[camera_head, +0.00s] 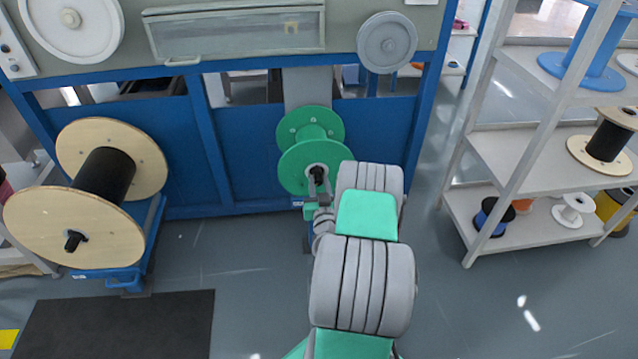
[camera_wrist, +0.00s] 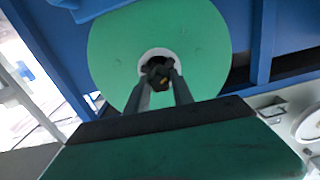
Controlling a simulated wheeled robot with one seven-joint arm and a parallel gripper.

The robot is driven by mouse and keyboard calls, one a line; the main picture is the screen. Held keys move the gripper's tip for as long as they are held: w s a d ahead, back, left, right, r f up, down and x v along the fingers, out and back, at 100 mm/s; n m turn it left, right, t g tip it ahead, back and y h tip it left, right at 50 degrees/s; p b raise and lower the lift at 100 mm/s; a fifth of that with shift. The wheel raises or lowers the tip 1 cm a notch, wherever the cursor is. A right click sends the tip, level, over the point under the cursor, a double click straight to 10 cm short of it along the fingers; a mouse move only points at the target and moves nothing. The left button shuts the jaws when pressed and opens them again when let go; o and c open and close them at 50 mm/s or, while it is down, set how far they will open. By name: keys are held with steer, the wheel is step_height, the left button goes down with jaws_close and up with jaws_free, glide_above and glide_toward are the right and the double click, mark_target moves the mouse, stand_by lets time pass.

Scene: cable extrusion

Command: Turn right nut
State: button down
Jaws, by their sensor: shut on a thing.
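The right nut (camera_wrist: 159,73) is a small dark piece at the white-ringed centre of the green spool (camera_wrist: 115,55). In the head view the green spool (camera_head: 303,170) stands against the blue machine frame, and the nut shows dark at its hub (camera_head: 317,172). My gripper (camera_wrist: 160,82) reaches the hub with its two dark fingers on either side of the nut, shut on it. In the head view my gripper (camera_head: 318,186) is at the front face of the green spool, and my arm hides part of the spool's lower right.
A large wooden spool with black cable (camera_head: 103,180) sits on a blue stand at the left, with a dark mat (camera_head: 120,325) in front. A shelf rack (camera_head: 500,200) with several spools stands at the right. The floor between the machine and rack is clear.

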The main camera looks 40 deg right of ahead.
steer(key=shift+m, duration=0.4)
steer(key=m, duration=0.5)
steer(key=shift+m+b, duration=0.3)
steer(key=shift+m, duration=0.1)
steer(key=m, duration=0.5)
steer(key=shift+m, duration=0.4)
steer(key=c, duration=1.1)
jaws_free()
steer(key=shift+d, duration=0.1)
steer(key=shift+s+f, duration=0.1)
steer(key=b+v, duration=0.1)
steer(key=v, duration=0.6)
steer(key=shift+s+a, duration=0.3)
